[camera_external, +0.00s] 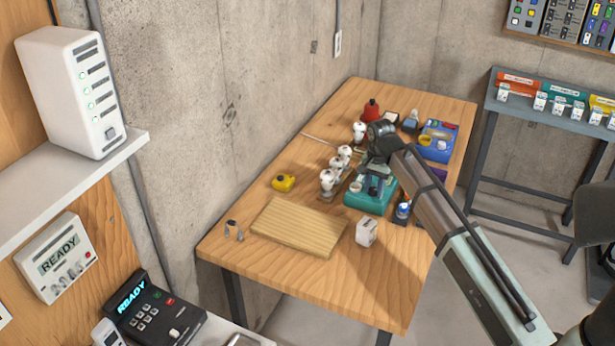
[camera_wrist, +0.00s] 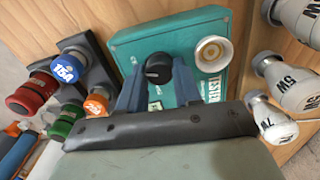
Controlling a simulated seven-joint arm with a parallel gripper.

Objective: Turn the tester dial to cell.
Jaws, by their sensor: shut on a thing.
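The tester is a teal box (camera_wrist: 192,28) with "TESTER" lettered on its right side in the wrist view; it also shows in the external view (camera_external: 357,201) on the wooden table. Its round black dial (camera_wrist: 158,68) stands between the two blue-grey fingers of my gripper (camera_wrist: 158,84), which is shut on it. A white-rimmed round socket (camera_wrist: 212,54) sits on the tester to the right of the dial. The dial's position markings are not legible, and the fingers hide part of the face around it. In the external view my gripper (camera_external: 378,180) is over the tester.
White bulbs (camera_wrist: 272,66) stand right of the tester, close to my gripper. Coloured fuses, including a blue 15A one (camera_wrist: 65,68), are on the left.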

